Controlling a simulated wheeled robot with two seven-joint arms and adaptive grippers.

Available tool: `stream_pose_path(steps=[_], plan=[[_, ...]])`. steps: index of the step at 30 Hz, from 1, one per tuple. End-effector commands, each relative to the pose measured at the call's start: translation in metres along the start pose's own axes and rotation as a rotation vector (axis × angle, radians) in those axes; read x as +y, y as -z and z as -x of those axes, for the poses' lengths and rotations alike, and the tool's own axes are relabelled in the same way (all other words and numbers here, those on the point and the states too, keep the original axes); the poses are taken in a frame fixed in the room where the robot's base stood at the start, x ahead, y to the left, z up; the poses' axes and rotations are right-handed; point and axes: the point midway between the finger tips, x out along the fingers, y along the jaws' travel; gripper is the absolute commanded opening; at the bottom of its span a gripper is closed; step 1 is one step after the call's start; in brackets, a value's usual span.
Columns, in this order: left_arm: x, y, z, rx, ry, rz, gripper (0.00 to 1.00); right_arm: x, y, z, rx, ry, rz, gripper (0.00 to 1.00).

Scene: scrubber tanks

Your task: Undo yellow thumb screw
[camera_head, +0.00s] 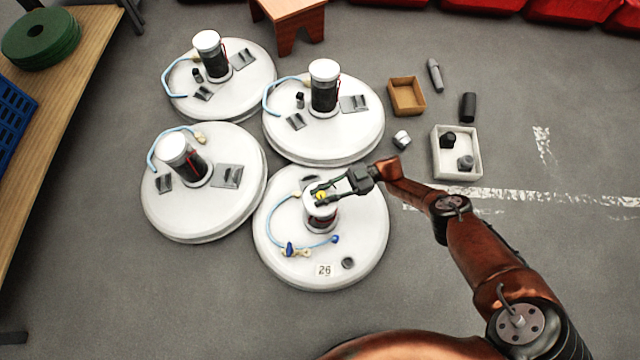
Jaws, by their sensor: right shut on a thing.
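The yellow thumb screw (320,195) sits on top of the white-capped cylinder (321,218) of the nearest round white tank (365,245), which bears a label reading 26 (324,270). My right gripper (321,192) reaches in from the right over the cylinder's top. Its fingers are shut on the yellow thumb screw and partly hide it. A light blue hose (282,224) curves over the tank lid to a blue fitting. My left gripper is not in view.
Several other white tanks with upright cylinders (324,85) stand behind and to the left. A brown box (407,96), a white tray (440,170) holding dark parts, and loose dark cylinders (468,107) lie on the floor at right. A wooden bench (75,75) runs along the left.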

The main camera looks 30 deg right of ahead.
Motion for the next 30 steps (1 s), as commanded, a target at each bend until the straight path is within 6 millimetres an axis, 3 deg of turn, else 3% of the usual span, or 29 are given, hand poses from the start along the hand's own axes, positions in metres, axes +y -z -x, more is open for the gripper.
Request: stream_pose_path(steps=[10, 11, 19, 30], plan=[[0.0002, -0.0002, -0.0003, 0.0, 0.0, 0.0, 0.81, 0.0024, -0.0025, 0.0022, -0.009, -0.008, 0.0, 0.0], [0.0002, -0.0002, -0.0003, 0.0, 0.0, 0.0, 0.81, 0.0024, -0.0025, 0.0022, -0.009, -0.008, 0.001, 0.22], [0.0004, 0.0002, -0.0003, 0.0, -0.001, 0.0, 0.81, 0.0014, -0.0012, 0.0016, -0.005, -0.005, 0.001, 0.4], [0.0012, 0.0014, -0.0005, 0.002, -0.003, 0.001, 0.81, 0.001, 0.0014, 0.0017, -0.001, -0.004, 0.0, 0.4]])
